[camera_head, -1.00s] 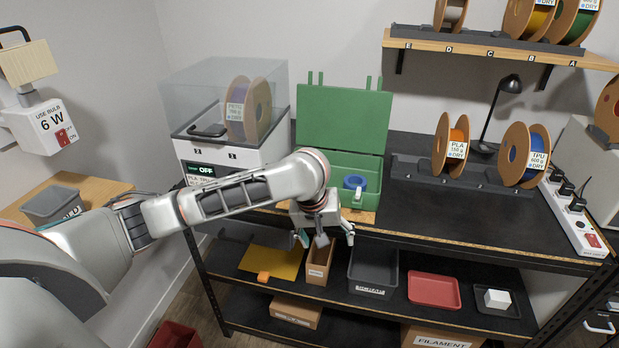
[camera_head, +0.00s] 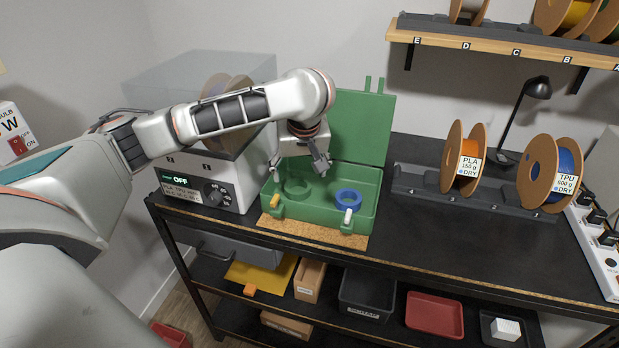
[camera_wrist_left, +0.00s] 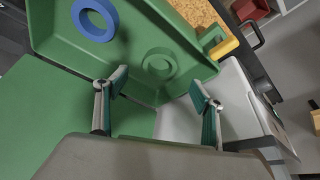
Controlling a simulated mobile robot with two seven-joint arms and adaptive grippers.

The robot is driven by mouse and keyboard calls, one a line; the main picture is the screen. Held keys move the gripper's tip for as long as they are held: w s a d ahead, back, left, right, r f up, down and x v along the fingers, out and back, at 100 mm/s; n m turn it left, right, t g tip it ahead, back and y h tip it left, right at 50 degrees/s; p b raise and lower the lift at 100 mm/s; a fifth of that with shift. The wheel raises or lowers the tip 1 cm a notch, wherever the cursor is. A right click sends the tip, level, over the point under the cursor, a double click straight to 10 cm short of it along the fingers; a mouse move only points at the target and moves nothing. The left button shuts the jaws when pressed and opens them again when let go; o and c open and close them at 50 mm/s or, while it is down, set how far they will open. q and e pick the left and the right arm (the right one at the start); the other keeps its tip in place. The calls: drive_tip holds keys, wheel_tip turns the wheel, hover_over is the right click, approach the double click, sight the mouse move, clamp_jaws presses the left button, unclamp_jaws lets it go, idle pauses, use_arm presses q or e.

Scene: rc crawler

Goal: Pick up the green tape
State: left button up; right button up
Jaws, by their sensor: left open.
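The green tape (camera_wrist_left: 158,63) is a green ring lying on the floor of the open green case, almost the same colour as the case. In the head view the tape (camera_head: 296,188) shows faintly below my left gripper (camera_head: 299,172). That gripper is open and empty, pointing down over the left part of the case. In the left wrist view the tape lies just beyond the gap between the parted fingers (camera_wrist_left: 158,86). Height above the tape is hard to judge. My right gripper is not in view.
A blue tape ring (camera_head: 348,198) lies beside it in the green case (camera_head: 322,213), whose lid (camera_head: 362,125) stands open behind. A dryer box (camera_head: 205,188) stands close on the left. Spools (camera_head: 462,160) stand to the right. The bench top (camera_head: 440,235) right of the case is clear.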

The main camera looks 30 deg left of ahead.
sight(297, 190)
use_arm(q)
drive_tip(key=shift+w+f, duration=0.15)
drive_tip(key=shift+w, duration=0.3)
drive_tip(key=shift+f, duration=0.1)
drive_tip(key=shift+s+a+f, duration=0.15)
drive_tip(key=shift+a+f, duration=0.1)
drive_tip(key=shift+f, duration=0.35)
drive_tip(key=shift+a+f, duration=0.1)
drive_tip(key=shift+f, duration=0.25)
drive_tip(key=x, duration=0.4)
drive_tip(key=shift+w+a, duration=0.2)
drive_tip(key=shift+w+a+f, duration=0.15)
drive_tip(key=shift+w+f, duration=0.1)
drive_tip(key=shift+f, duration=0.15)
drive_tip(key=c, duration=1.2)
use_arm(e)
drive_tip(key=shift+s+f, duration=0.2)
